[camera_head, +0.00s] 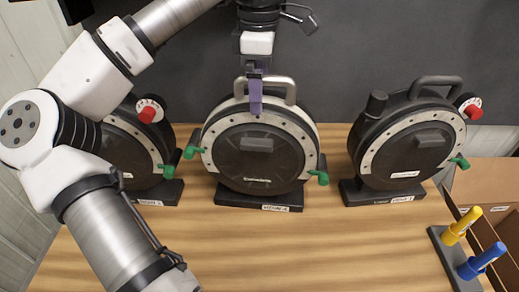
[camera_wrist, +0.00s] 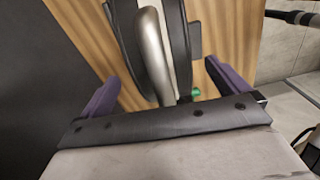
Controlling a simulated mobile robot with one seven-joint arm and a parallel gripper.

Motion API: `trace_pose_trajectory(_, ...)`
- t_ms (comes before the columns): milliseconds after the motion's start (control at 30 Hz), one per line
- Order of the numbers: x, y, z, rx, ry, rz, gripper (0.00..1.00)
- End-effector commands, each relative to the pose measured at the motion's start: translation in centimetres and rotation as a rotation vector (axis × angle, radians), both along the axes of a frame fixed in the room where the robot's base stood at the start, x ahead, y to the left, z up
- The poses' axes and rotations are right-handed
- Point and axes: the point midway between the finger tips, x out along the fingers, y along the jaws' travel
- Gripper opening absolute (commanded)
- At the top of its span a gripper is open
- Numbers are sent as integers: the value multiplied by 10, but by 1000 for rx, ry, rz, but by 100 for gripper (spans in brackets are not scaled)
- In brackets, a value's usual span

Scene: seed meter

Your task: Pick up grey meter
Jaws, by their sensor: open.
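The grey meter (camera_head: 258,153) stands upright on its base in the middle of the wooden table. It is a round dark disc with a pale rim, green knobs on both sides and a light grey arched handle (camera_head: 286,85) on top. In the wrist view the handle (camera_wrist: 155,55) runs between the two purple fingers. My gripper (camera_head: 255,97) comes down from above at the top of the meter, open, with one finger showing in front of the rim. It also shows in the wrist view (camera_wrist: 162,78), with gaps between fingers and handle. The far finger is hidden in the head view.
A dark meter (camera_head: 408,145) with a black handle and red knob stands to the right. Another meter (camera_head: 132,145) on the left is partly hidden by my arm. Yellow (camera_head: 461,225) and blue (camera_head: 482,260) tools stand in a holder at front right, beside a cardboard box (camera_head: 490,180).

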Motion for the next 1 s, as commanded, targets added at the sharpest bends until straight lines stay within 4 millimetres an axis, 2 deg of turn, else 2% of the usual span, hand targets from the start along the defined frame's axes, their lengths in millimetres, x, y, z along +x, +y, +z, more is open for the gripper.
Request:
trace_pose_trajectory(133, 0, 0, -10, -1, -1, -1, 100)
trace_pose_trajectory(333, 0, 0, -12, -1, -1, 0, 100)
trace_pose_trajectory(367, 0, 0, -12, -1, -1, 0, 97)
trace_pose_trajectory(1000, 0, 0, -11, 0, -1, 0, 14)
